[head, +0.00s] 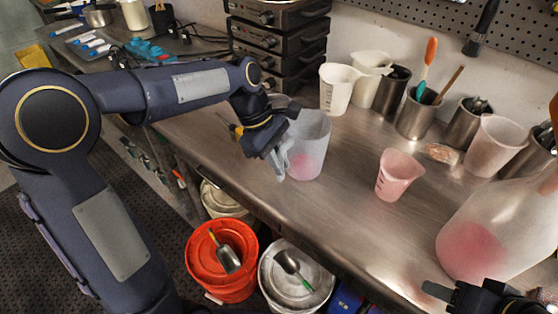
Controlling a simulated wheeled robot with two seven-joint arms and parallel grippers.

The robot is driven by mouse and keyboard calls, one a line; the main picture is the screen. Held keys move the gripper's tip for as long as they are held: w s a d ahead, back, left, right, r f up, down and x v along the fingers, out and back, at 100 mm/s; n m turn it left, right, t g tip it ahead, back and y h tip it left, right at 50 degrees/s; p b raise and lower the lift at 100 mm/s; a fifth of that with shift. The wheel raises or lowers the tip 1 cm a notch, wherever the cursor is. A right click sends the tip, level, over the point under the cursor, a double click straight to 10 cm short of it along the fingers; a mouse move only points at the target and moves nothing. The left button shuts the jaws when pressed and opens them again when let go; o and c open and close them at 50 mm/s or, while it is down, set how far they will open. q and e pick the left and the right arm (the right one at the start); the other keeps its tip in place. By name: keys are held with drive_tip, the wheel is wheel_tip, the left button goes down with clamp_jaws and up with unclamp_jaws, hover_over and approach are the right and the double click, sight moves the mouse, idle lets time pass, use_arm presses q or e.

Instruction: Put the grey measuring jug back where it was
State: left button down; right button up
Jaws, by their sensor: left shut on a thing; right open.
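A grey, translucent measuring jug (312,145) with a pink tint low on its side is at the left part of the steel bench. My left gripper (282,163) is shut on its left side, and the jug is roughly upright. I cannot tell whether its base touches the bench. My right gripper (470,294) shows only partly at the bottom right corner; it is open, beside the large translucent vessel.
The steel bench (345,215) has a pink jug (398,175), a white jug (337,88), a pale pink beaker (494,147), a large pink-stained vessel (500,235) and metal tool pots (418,116). Below stand a red bucket (205,278) and a white-lidded bucket (275,268).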

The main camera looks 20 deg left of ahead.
use_arm(q)
drive_tip(key=shift+f, duration=0.15)
drive_tip(key=c, duration=1.9)
unclamp_jaws()
drive_tip(key=shift+f, duration=0.1)
drive_tip(key=o, duration=0.4)
drive_tip(key=shift+o, duration=0.2)
drive_tip(key=s+p+v, duration=0.1)
drive_tip(key=v, duration=1)
drive_tip(key=s+a+m+t, duration=0.3)
drive_tip(key=s+m, duration=0.4)
drive_tip(key=s, duration=0.3)
drive_tip(key=s+d+f+m+t, duration=0.1)
drive_tip(key=s+f+m+t, duration=0.2)
drive_tip(key=s+f+m, duration=0.4)
drive_tip(key=shift+s+d+f+y, duration=0.2)
drive_tip(key=shift+s+f+y, duration=0.2)
drive_tip(key=shift+s+f, duration=0.6)
drive_tip(key=shift+s+r, duration=0.25)
